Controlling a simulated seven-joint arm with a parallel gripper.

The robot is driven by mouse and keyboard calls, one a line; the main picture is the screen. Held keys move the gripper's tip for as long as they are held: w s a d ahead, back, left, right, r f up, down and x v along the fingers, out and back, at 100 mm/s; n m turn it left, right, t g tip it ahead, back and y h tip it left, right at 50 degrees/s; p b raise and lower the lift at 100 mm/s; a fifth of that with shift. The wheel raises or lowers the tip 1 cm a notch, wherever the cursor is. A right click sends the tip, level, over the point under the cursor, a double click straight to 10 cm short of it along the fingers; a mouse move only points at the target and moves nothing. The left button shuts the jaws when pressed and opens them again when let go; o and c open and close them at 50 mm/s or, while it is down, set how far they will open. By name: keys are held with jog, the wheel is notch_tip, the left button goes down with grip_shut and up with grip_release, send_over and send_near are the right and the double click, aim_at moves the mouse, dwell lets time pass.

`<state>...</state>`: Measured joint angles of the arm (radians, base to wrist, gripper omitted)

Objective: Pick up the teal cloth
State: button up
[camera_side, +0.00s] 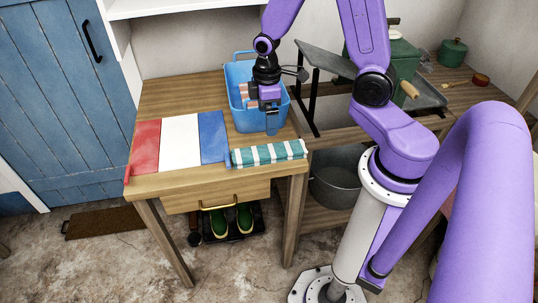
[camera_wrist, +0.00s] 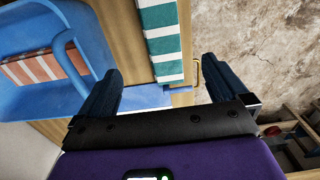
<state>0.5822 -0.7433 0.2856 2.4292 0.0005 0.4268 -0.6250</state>
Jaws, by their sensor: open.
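The teal cloth (camera_side: 268,153) is a folded strip with teal and white stripes. It lies along the front right edge of the wooden table, beside the blue panel. In the wrist view the teal cloth (camera_wrist: 162,42) shows at the top middle, beyond the fingertips and roughly between them. My gripper (camera_side: 271,122) is above the front part of the blue tub, behind the cloth and apart from it. In the wrist view the fingers of my gripper (camera_wrist: 160,82) are spread wide with nothing between them.
The blue tub (camera_side: 232,75) holds an orange-and-white striped cloth (camera_wrist: 45,62). Red (camera_side: 145,146), white (camera_side: 180,140) and blue (camera_side: 213,138) flat panels lie left of the teal cloth. A green pot (camera_side: 453,52) and wooden-handled items stand at the back right. A metal tub (camera_side: 338,180) sits below.

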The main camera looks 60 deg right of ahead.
aim_at(267, 150)
jog(key=shift+s+a+f, duration=0.1)
jog(key=shift+a+f, duration=0.05)
jog(key=shift+f, duration=6.2)
jog(key=c, duration=1.1)
jog(key=shift+r, duration=0.15)
